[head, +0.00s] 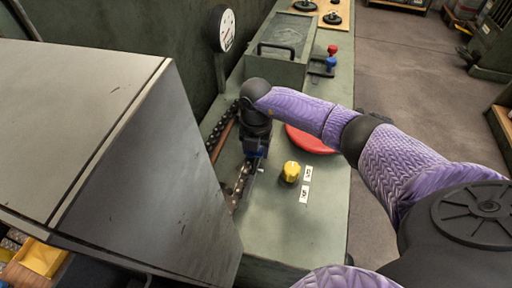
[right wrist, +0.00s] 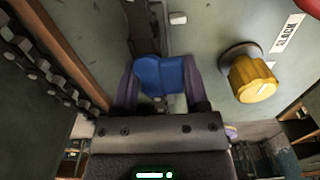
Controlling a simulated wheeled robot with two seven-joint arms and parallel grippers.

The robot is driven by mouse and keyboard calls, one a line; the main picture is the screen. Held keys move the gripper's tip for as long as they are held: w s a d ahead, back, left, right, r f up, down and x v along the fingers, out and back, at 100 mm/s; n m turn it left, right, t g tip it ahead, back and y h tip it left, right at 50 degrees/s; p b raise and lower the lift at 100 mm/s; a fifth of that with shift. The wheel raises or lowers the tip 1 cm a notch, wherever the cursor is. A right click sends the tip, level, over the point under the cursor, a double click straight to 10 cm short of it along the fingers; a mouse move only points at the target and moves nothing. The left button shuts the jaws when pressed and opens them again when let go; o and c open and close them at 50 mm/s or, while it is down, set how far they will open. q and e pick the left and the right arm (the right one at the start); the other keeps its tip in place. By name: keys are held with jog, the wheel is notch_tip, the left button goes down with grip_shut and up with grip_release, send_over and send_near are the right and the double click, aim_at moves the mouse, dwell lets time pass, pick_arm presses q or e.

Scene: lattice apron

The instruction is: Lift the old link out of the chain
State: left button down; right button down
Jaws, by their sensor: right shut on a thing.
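The dark chain (head: 240,186) runs along the left side of the green bench top, and a stretch of it (right wrist: 50,68) shows at the left of the right wrist view. My right gripper (head: 255,154) points down over the chain line. In the right wrist view its two fingers (right wrist: 160,88) are shut on a blue piece (right wrist: 160,72). A dark strip runs up from behind the blue piece. I cannot tell whether the blue piece is the old link, or whether it is clear of the chain. My left gripper is not in view.
A yellow knob (head: 291,171) with white labels and a red disc (head: 310,140) are right of the gripper. A large grey housing (head: 150,170) blocks the near left. A lidded box (head: 277,68) and a gauge (head: 226,28) stand farther back. The bench's near right is clear.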

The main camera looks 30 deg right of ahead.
jog(key=shift+r+p, duration=0.65)
jog(key=shift+r, duration=0.15)
jog(key=shift+r+p, duration=0.8)
jog(key=shift+r, duration=0.15)
jog(key=shift+r+p, duration=0.75)
jog(key=shift+r, duration=0.05)
jog(key=shift+f, duration=0.1)
